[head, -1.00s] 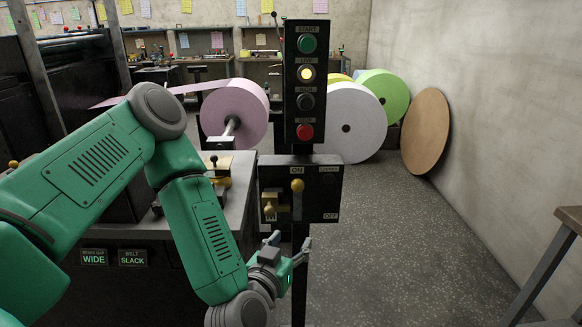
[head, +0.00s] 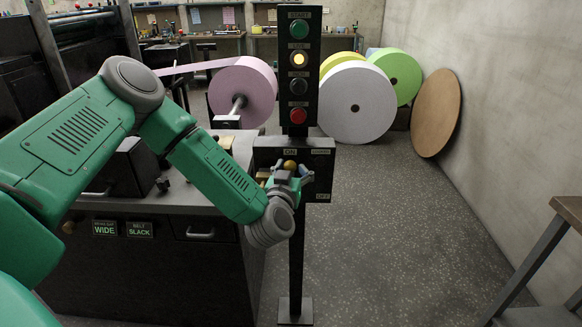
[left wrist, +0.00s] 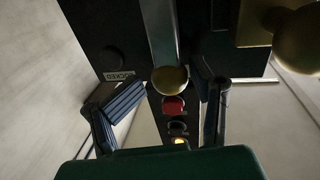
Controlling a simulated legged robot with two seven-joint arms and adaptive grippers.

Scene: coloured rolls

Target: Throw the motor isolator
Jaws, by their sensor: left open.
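The motor isolator box (head: 265,157) is black and sits on the post below the button panel. Its lever's brass knob (head: 290,165) stands up just under the ON label; OFF is at the lower right. In the left wrist view the knob (left wrist: 170,79) and grey lever (left wrist: 160,28) show between my fingers. My left gripper (head: 288,175) is open in front of the box, with a finger on either side of the knob. Whether they touch it I cannot tell. The gripper hides much of the lever in the head view. My right gripper is not in view.
A brass fitting with a round knob (left wrist: 299,40) sits beside the lever, close to one finger. The button panel (head: 299,72) with a lit yellow lamp rises above. A machine bench (head: 160,265) stands left of the post. Floor to the right is clear up to a table (head: 545,250).

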